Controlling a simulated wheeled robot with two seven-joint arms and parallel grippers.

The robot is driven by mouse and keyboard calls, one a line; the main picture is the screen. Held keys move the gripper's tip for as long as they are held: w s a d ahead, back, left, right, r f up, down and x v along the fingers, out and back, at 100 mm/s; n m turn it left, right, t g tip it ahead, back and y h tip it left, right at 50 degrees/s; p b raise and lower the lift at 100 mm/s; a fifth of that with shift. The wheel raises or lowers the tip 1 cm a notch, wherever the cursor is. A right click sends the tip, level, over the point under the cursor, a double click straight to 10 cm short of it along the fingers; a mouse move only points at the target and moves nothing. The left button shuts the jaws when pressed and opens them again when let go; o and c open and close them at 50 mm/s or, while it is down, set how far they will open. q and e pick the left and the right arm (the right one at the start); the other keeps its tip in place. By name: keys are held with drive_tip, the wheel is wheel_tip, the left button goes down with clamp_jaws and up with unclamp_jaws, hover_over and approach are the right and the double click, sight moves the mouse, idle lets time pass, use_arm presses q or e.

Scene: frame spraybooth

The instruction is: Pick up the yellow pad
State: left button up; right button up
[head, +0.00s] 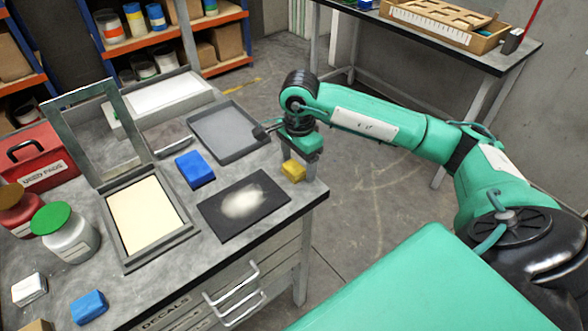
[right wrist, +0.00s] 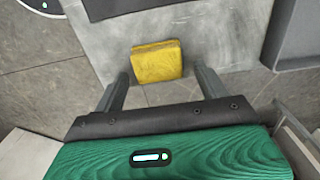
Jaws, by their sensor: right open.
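The yellow pad (head: 293,171) is a small block lying near the right edge of the grey workbench, beside the black mat. In the right wrist view the yellow pad (right wrist: 157,61) lies flat, ahead of my fingers and roughly centred between them. My right gripper (head: 283,150) is just behind the pad in the head view, close to it. In the right wrist view my right gripper (right wrist: 161,88) is open, with one finger on each side and nothing held. The pad is apart from the fingers or only just beyond their tips. My left gripper is not in view.
A black mat (head: 215,222) with white powder lies left of the pad, and a grey tray (head: 246,152) behind it. A blue pad (head: 195,169) and an upright open frame (head: 90,130) stand further left. The bench edge drops to the floor on the right.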

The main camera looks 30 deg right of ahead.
sight(298, 163)
drive_tip(key=c, duration=1)
drive_tip(key=shift+r, duration=0.1)
drive_tip(key=shift+c, duration=0.2)
